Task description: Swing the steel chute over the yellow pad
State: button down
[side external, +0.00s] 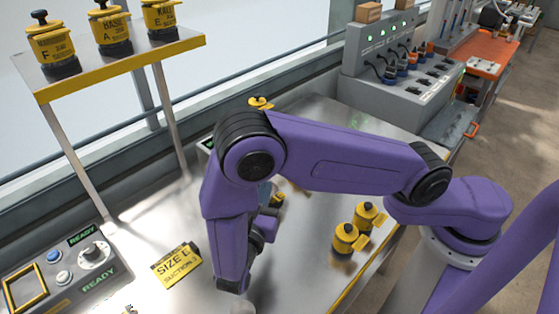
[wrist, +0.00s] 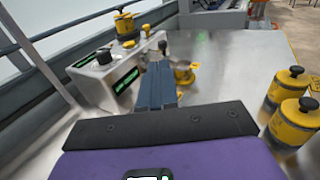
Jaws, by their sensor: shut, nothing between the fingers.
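My gripper (wrist: 160,66) is shut and empty, its blue-grey fingers pointing away from the wrist camera. In the side view my arm mostly hides it (side external: 265,190). A dark knob (wrist: 163,47) shows just beyond the fingertips; I cannot tell whether they touch. A yellow part (wrist: 185,74) lies just right of the fingertips on the steel table; it is small and blurred, and I cannot tell whether it is the pad. It shows partly in the side view (side external: 278,199). I cannot clearly make out the steel chute in either view.
A grey unit (wrist: 98,82) with green displays stands left of my fingers, near a yellow canister (wrist: 126,27). Two yellow canisters (side external: 345,240) stand on the right. A shelf (side external: 120,65) holds canisters.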

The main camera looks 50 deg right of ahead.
jog(key=f+x, duration=0.3)
jog(key=x, duration=1.1)
jog(key=shift+s+d+n+t+y, duration=0.1)
jog(key=shift+d+n+t+y, duration=0.35)
jog(key=shift+t, duration=0.25)
jog(key=shift+s+d+n+t+y, duration=0.1)
jog(key=shift+d+n+t+y, duration=0.9)
jog(key=shift+d+t, duration=0.3)
jog(key=shift+d, duration=0.2)
jog(key=shift+s, duration=0.1)
